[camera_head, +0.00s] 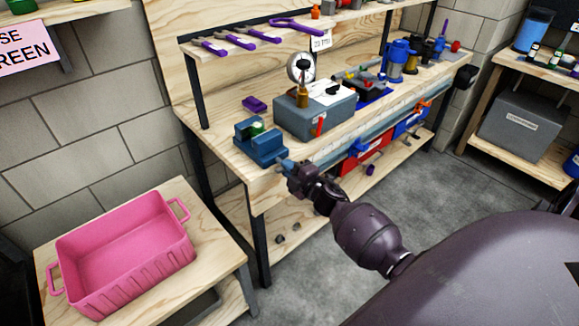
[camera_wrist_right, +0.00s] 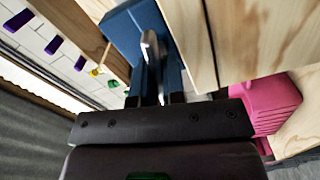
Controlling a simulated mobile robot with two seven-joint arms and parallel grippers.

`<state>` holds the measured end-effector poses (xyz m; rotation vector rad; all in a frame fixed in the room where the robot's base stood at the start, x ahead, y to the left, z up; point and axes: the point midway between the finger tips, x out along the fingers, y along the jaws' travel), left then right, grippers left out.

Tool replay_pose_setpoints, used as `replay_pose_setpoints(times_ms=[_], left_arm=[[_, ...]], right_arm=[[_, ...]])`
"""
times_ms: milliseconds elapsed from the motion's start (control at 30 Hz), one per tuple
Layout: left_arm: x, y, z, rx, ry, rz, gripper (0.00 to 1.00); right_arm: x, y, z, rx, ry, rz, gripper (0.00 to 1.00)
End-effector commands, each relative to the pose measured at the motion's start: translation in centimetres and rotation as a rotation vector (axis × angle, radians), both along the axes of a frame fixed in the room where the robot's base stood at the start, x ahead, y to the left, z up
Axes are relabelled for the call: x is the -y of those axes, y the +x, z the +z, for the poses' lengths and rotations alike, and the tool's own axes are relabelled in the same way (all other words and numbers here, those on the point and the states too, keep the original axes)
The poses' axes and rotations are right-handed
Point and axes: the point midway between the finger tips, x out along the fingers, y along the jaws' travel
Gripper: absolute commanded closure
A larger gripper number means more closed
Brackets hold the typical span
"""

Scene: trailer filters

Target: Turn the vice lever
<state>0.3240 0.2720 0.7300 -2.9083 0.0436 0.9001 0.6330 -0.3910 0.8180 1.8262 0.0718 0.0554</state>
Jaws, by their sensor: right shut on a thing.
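The blue vice (camera_head: 262,150) is fixed at the near left corner of the wooden workbench, with a small green object (camera_head: 257,128) at its jaws. My right gripper (camera_head: 288,167) is at the front of the vice, at the bench edge. In the right wrist view, the vice (camera_wrist_right: 125,28) is straight ahead, and the grey metal vice lever (camera_wrist_right: 151,52) stands between the fingers of my right gripper (camera_wrist_right: 157,82). The gripper is shut on the lever. In the head view the gripper hides the lever. My left gripper is not in view.
A grey box (camera_head: 300,121) with a gauge stands on the workbench (camera_head: 225,145) beside the vice. A pink crate (camera_head: 125,255) sits on a low table at left. Red (camera_head: 362,160) and blue bins are under the bench top. Purple tools (camera_head: 235,40) lie on the shelf above.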

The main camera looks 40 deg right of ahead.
Motion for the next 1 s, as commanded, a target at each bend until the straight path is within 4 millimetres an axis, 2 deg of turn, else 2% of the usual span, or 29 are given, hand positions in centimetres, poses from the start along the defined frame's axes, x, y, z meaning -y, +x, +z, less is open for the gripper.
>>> replay_pose_setpoints(times_ms=[733, 1000], left_arm=[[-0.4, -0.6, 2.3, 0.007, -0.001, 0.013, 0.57], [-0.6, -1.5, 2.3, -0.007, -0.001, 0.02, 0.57]], right_arm=[[0.0, 0.0, 0.3, -0.055, 0.708, 0.0, 1.0], [0.0, 0.0, 0.2, -0.076, 0.963, 0.0, 1.0]])
